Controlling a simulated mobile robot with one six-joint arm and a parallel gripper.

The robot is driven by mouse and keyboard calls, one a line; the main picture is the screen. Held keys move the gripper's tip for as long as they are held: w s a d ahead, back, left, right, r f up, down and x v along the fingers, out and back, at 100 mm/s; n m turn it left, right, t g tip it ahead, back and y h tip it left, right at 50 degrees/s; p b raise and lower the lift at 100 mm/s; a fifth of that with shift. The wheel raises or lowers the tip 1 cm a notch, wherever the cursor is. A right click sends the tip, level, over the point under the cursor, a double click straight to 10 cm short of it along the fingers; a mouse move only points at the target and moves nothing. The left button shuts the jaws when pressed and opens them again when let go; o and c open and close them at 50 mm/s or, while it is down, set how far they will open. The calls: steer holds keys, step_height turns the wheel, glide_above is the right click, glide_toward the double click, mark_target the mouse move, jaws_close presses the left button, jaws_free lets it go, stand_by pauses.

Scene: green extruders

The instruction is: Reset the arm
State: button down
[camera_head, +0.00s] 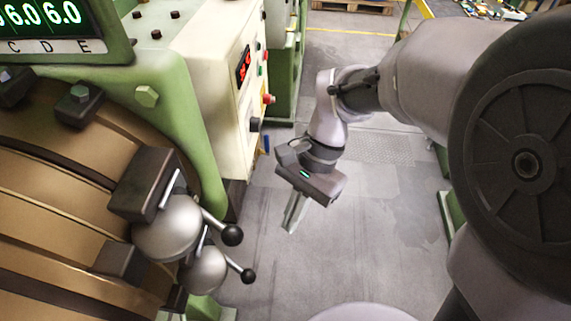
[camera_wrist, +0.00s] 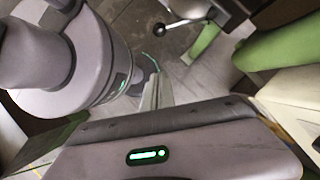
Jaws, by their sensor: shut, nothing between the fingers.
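My gripper (camera_head: 291,226) hangs from the end of my arm near the middle of the head view, over the grey floor. Its fingers point down and are closed together with nothing between them. In the wrist view the fingers (camera_wrist: 156,92) show as a narrow strip above the gripper body. The gripper is apart from the machine on the left.
A green and brown extruder (camera_head: 60,170) with ball-ended levers (camera_head: 231,235) stands close on the left. A cream control cabinet (camera_head: 215,80) with a red display stands behind it. The floor (camera_head: 375,210) between the machines is clear. A pallet (camera_head: 352,5) lies far back.

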steer(key=s+d+n+t+h+b, duration=0.1)
steer(key=s+d+n+t+b, duration=0.2)
steer(key=d+t+b, duration=0.6)
steer(key=shift+s+d+f+t+b, duration=0.25)
steer(key=shift+d+f+t+b, duration=0.15)
steer(key=shift+d+b, duration=0.25)
